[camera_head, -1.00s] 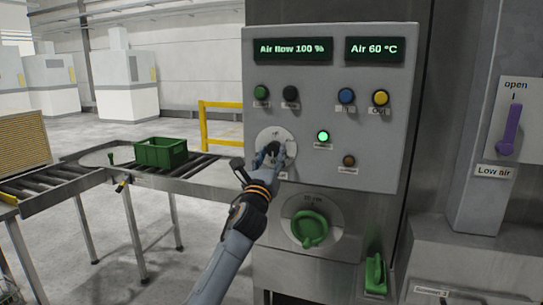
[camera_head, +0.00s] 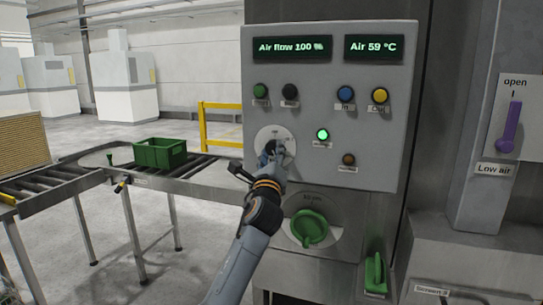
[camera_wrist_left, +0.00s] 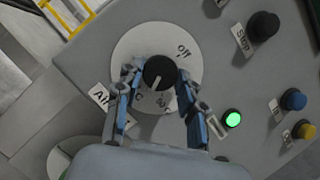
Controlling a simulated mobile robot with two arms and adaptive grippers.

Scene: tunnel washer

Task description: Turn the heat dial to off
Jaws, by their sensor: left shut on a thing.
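The heat dial is a black knob (camera_wrist_left: 159,71) on a round white plate (camera_wrist_left: 130,49), with "off" printed on the plate above and right of the knob in the left wrist view. A pale pointer line on the knob points down and slightly left there, away from "off". My left gripper (camera_wrist_left: 160,84) is shut on the knob, one finger on each side. In the head view the plate (camera_head: 289,134) sits low on the left of the grey control panel (camera_head: 300,80), and my left gripper (camera_head: 271,153) partly covers the knob. My right gripper is not in view.
The displays read "Air flow 100 %" (camera_head: 291,47) and "Air 59 °C" (camera_head: 374,47). A lit green lamp (camera_head: 322,135) and several coloured buttons sit near the dial. A purple lever (camera_head: 511,128) is at the right.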

